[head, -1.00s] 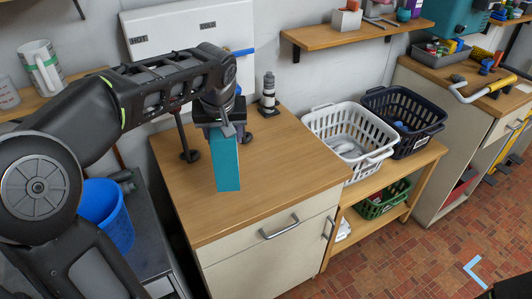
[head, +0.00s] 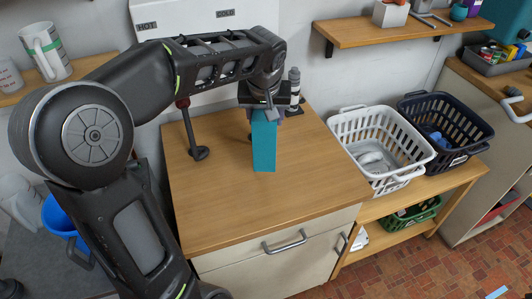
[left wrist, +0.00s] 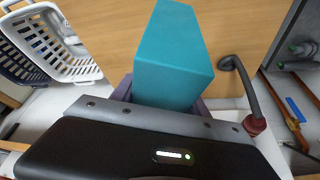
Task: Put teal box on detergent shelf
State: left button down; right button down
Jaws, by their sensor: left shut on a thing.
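The teal box (head: 264,145) is held upright in my left gripper (head: 264,110), over the wooden counter (head: 225,205). I cannot tell whether its lower end touches the counter. In the left wrist view the teal box (left wrist: 175,55) sits between the purple fingers of my left gripper (left wrist: 168,98), the counter behind it. One wooden shelf (head: 400,28) is on the wall at upper right; another (head: 62,86) is at the left, with a mug. No label shows which is the detergent shelf. My right gripper is not in view.
White (head: 350,128) and dark (head: 470,115) baskets sit to the right. A blue bucket (head: 57,215) is at lower left. The counter's front is clear.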

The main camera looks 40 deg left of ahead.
aim_at(265, 119)
pick_arm(q)
jog(key=shift+f, duration=2.05)
jog(key=shift+f+p, duration=0.4)
jog(key=shift+f, duration=1.5)
jog(key=shift+f, duration=0.2)
jog(key=c, duration=0.6)
grip_release()
jog(key=shift+r, duration=0.1)
jog(key=shift+r, duration=0.2)
jog(key=b+v, duration=0.1)
jog(key=v, duration=1.1)
